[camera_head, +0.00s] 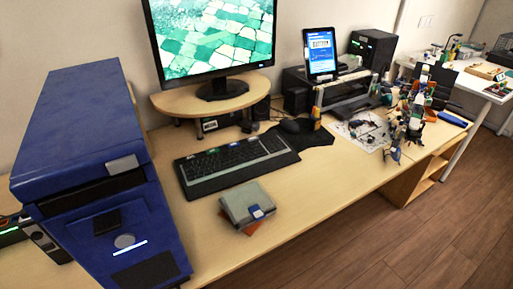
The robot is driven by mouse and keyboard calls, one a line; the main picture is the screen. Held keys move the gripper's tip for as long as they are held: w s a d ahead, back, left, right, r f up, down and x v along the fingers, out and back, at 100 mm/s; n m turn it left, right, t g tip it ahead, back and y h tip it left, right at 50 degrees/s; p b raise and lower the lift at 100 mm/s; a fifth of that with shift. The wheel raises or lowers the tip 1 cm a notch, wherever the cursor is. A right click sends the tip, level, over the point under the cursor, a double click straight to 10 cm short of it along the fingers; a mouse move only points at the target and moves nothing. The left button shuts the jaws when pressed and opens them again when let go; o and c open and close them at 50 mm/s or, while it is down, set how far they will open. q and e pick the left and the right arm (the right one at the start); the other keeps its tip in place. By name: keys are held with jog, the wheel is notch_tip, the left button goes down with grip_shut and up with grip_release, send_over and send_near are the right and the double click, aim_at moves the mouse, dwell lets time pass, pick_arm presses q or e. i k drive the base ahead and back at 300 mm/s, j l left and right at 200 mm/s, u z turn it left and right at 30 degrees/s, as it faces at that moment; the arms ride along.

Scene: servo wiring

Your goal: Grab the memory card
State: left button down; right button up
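I cannot pick out a memory card for certain in the head view; it may be too small to tell or hidden. A small blue piece with a pale mark (257,211) lies at the edge of a grey-green notebook (243,198) on the desk; it looks more like a clasp. A small dark square (107,221) shows on the front of the blue computer tower (75,130); I cannot tell what it is. Neither of my grippers shows in this view.
A keyboard (235,160) lies behind the notebook, below a monitor (215,35) on a wooden riser (170,101). Cluttered orange and white parts (405,115) crowd the right end, near a tablet (320,52). The desk's front strip (320,195) is clear.

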aim_at(255, 211)
jog(key=i, duration=0.4)
jog(key=i+l+u, duration=0.1)
jog(key=u, duration=0.3)
jog(key=l+u, duration=0.6)
jog(key=u, duration=0.25)
jog(key=l+u, duration=0.25)
jog(key=u, duration=0.15)
jog(key=l+u, duration=0.25)
jog(key=u, duration=0.15)
